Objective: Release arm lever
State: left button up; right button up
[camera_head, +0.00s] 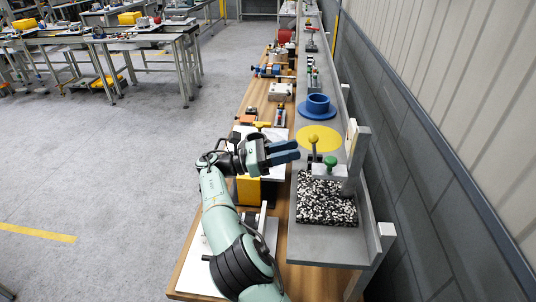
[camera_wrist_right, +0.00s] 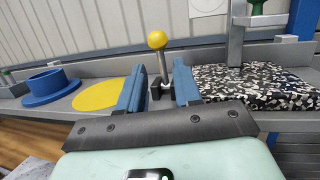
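The arm lever (camera_head: 313,139) is an upright metal rod with a yellow ball knob. It stands on the grey shelf at the left rear of the speckled black-and-white block. My right gripper (camera_head: 290,151) is level with it, just to its left, with its blue fingers pointing at it. In the right wrist view the fingers (camera_wrist_right: 160,88) are spread, and the lever (camera_wrist_right: 158,42) stands upright in line with the gap, its knob above the fingers. The fingers are open and hold nothing. The lever's base is partly hidden by the fingers. My left gripper is not in view.
A yellow disc (camera_head: 325,131) and a blue ringed part (camera_head: 317,105) lie farther along the shelf (camera_head: 327,244). A wooden bench (camera_head: 190,272) with several tools runs alongside. The wall closes the right side.

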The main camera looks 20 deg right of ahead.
jog(key=v, duration=0.6)
jog(key=shift+a, duration=0.2)
jog(key=shift+o, duration=0.3)
jog(key=shift+w, duration=0.1)
